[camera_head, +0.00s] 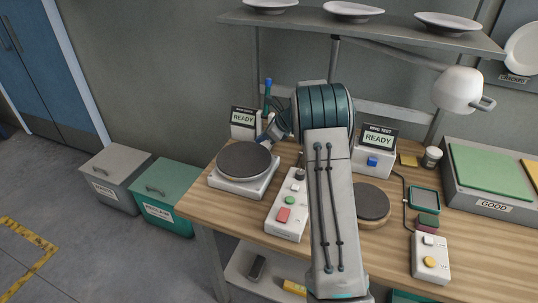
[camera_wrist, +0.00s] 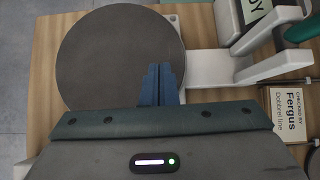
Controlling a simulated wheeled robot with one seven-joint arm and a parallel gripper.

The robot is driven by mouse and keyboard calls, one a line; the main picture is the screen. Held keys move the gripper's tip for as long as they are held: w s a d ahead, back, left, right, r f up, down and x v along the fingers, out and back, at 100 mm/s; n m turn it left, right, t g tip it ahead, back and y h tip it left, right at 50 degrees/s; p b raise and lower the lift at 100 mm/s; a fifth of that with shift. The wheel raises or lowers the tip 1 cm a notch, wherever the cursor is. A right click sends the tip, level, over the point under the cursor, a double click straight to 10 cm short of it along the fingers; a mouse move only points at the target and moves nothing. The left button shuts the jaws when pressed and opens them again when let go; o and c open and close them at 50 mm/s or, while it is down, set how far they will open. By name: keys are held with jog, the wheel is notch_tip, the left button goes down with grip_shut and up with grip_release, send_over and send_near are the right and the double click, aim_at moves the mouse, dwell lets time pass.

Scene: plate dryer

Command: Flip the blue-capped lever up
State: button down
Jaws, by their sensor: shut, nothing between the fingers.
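The blue-capped lever (camera_head: 268,84) stands roughly upright at the back left of the workbench, behind the round dark plate (camera_head: 244,159) and beside a READY display (camera_head: 243,118). Its lower part is partly hidden by my gripper and the things around it. My gripper (camera_head: 264,139) is just in front of the lever's foot, near the back edge of the dark plate. In the wrist view my gripper (camera_wrist: 158,86) has its blue fingers together, with nothing between them, over the dark plate (camera_wrist: 115,50). I cannot make out the blue cap in the wrist view.
A control box (camera_head: 288,203) with red and green buttons stands right of the plate. A second dark disc (camera_head: 371,203), a RING TEST display (camera_head: 379,154) and a lamp (camera_head: 460,90) are farther right. A shelf (camera_head: 400,34) with plates hangs above. Bins stand on the floor at left.

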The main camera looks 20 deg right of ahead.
jog(key=d+f+b+v, duration=0.1)
jog(key=v, duration=0.7)
jog(key=s+a+r+n+g+h, duration=0.1)
jog(key=s+a+r+n, duration=0.2)
jog(key=s, duration=0.4)
jog(key=s+a+r+n+g+h+b, duration=0.1)
jog(key=s+a+r+n, duration=0.1)
jog(key=s+a+n, duration=0.3)
jog(key=s+n, duration=0.1)
jog(key=s, duration=0.2)
jog(key=shift+r, duration=0.4)
jog(key=shift+d, duration=0.1)
